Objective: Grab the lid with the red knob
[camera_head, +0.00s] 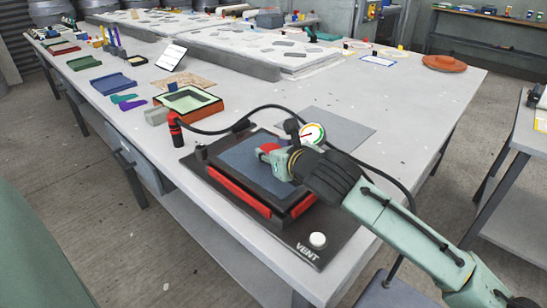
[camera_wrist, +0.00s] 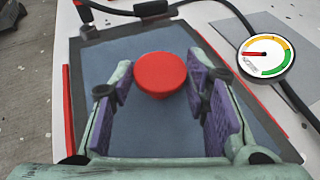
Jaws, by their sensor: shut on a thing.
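The lid is a flat blue-grey panel (camera_head: 238,163) with a round red knob (camera_head: 267,148). It sits over a black base (camera_head: 285,230) marked VENT, and I cannot tell whether it is lifted at all. In the wrist view the red knob (camera_wrist: 160,75) stands between the fingertips, above the lid's surface (camera_wrist: 150,135). My gripper (camera_head: 277,160) comes in from the right, and its purple-padded fingers (camera_wrist: 160,88) are shut on the knob from both sides. The fingers and wrist hide part of the lid in the head view.
Red bars (camera_head: 238,190) edge the base. A round gauge (camera_head: 312,133) stands behind the gripper, with a black hose (camera_head: 330,121) nearby. A white button (camera_head: 317,240) is at the base's front corner.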

